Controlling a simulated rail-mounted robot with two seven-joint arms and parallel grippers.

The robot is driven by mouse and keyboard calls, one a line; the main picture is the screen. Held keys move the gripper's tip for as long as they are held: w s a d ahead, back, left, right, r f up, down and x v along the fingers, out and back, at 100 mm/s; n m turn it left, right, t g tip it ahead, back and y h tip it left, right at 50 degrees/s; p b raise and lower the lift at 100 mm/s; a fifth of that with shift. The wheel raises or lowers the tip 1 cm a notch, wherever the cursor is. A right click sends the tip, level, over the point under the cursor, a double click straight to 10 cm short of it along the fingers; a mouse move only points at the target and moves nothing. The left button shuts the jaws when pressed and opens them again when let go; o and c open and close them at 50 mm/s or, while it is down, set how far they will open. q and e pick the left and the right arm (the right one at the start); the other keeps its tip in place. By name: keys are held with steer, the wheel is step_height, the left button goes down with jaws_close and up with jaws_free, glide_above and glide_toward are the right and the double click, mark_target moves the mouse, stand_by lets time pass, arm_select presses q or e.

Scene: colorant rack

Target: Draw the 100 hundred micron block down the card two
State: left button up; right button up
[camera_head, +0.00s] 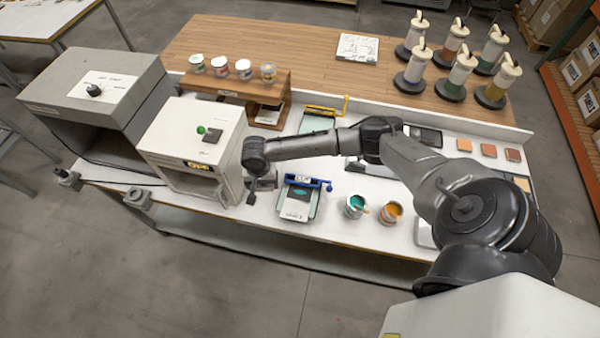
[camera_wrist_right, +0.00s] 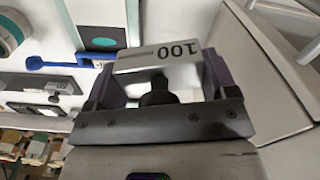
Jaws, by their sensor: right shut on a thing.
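My right gripper (camera_head: 257,184) is in the gap between the white box-shaped unit and a drawdown board. In the right wrist view, its fingers (camera_wrist_right: 160,80) are shut on a grey block (camera_wrist_right: 162,55) marked 100, with the number upside down. The board (camera_head: 292,211) lies flat to the right of the gripper in the head view, with a card bearing a teal oval (camera_head: 301,191) and a blue clamp bar (camera_head: 322,185) across it. The card and its teal oval (camera_wrist_right: 104,43) also show beyond the block in the wrist view. My left gripper is out of sight.
The white unit (camera_head: 175,130) stands close left of the gripper. An open pot of teal (camera_head: 354,207) and one of orange (camera_head: 390,213) stand right of the board. A second board with a yellow clamp bar (camera_head: 325,111) lies behind. The table's front edge is near.

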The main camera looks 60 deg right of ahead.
mark_target(299, 196)
steer(key=s+d+f+m, duration=0.1)
steer(key=s+d+f, duration=0.1)
steer(key=d, duration=0.1)
steer(key=s+d+f+m+p, duration=0.1)
steer(key=s+d, duration=0.2)
steer(key=s+d+f+m+p, duration=0.1)
steer(key=s+d+f, duration=0.1)
steer(key=s+d, duration=0.1)
steer(key=shift+s+d+f, duration=0.25)
steer(key=shift+d+f, duration=0.05)
steer(key=shift+f, duration=0.05)
step_height(299, 196, down, 3)
steer(key=b, duration=0.3)
steer(key=shift+f+b, duration=0.15)
steer(key=shift+b, duration=0.15)
step_height(299, 196, down, 2)
steer(key=b, duration=0.3)
steer(key=shift+f, duration=0.1)
steer(key=shift+f+b, duration=0.35)
steer(key=shift+b, duration=0.15)
steer(key=shift+f, duration=0.35)
steer(key=shift+a, duration=0.1)
steer(key=shift+s+a+r+p, duration=0.15)
steer(key=shift+a+p, duration=0.4)
steer(key=shift+p, duration=0.25)
steer(key=shift+a, duration=0.2)
